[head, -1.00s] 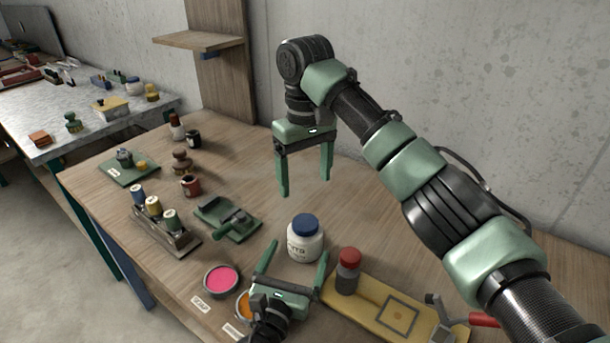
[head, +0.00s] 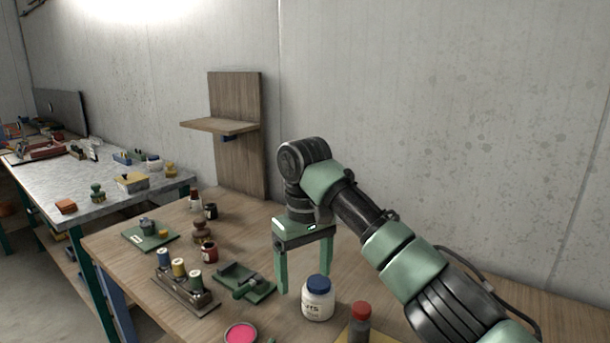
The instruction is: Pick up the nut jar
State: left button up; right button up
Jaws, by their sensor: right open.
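The nut jar (head: 317,305) is a white jar with a blue lid and dark lettering, of which "TS" can be read. It stands upright on the wooden table near the bottom middle of the head view. My right gripper (head: 304,272) points down with its two green fingers apart and nothing between them. Its fingertips show just behind or above the jar, one to the left of the lid and one close to the lid's top edge. I cannot tell whether they touch it. My left gripper is out of view.
A red-capped bottle (head: 359,324) stands close to the jar's right. A green tray (head: 262,290) lies to its left, with a rack of spools (head: 183,291) beyond. A pink tub (head: 241,335) is at the lower edge. A wooden shelf (head: 220,126) rises behind.

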aim_at(315, 308)
jog(key=k+j, duration=0.2)
jog(key=k, duration=0.3)
jog(key=k+j, duration=0.25)
jog(key=k, duration=0.3)
